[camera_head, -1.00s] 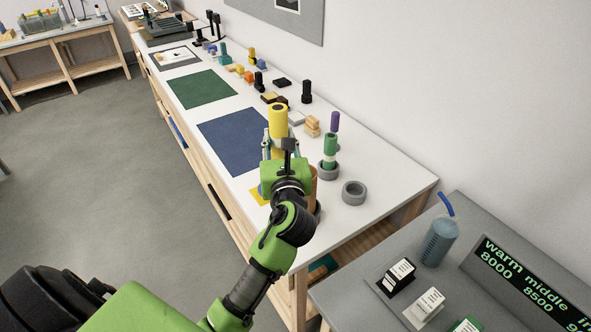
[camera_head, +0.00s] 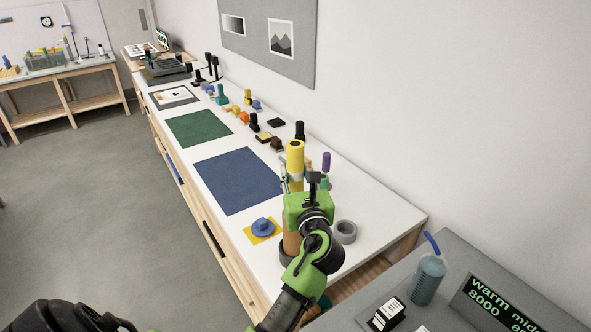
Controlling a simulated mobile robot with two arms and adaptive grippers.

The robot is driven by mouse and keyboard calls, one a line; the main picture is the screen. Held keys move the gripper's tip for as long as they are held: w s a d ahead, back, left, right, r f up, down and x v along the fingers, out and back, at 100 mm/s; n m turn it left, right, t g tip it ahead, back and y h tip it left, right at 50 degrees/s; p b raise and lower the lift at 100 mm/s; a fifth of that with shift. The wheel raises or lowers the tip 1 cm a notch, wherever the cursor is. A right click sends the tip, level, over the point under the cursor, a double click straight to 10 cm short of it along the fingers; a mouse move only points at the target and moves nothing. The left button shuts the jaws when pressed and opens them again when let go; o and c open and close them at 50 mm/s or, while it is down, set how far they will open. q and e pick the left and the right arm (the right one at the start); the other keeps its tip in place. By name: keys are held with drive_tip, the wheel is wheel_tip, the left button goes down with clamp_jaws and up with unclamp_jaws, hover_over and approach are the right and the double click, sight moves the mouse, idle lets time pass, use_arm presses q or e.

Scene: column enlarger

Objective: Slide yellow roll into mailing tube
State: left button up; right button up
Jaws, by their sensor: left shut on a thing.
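The yellow roll (camera_head: 295,156) stands upright in my left gripper (camera_head: 294,182), which is shut on it above the near part of the white bench. The roll's lower part is hidden by the gripper and wrist. A brown tube (camera_head: 290,240), which looks like the mailing tube, stands upright on the bench just below and partly behind my left wrist. Its top is hidden, so I cannot tell whether the roll is over its opening. A blue cap-like piece (camera_head: 263,227) lies on a yellow square (camera_head: 251,238) left of the tube. My right gripper is not in view.
A grey ring (camera_head: 345,232) lies right of my wrist. Behind it stand a green roll (camera_head: 325,183) and a purple one (camera_head: 326,162). The blue mat (camera_head: 238,180) and green mat (camera_head: 199,128) are bare. Small blocks line the wall side. A grey table (camera_head: 375,300) stands at lower right.

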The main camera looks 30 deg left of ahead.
sight(295, 188)
use_arm(q)
drive_tip(key=shift+f+b, duration=0.35)
drive_tip(key=shift+f, duration=0.6)
drive_tip(key=shift+f+b, duration=0.5)
drive_tip(key=shift+f, duration=0.85)
drive_tip(key=shift+f+b, duration=0.2)
drive_tip(key=shift+b, duration=0.1)
drive_tip(key=shift+r+p, duration=0.1)
drive_tip(key=shift+p, duration=0.3)
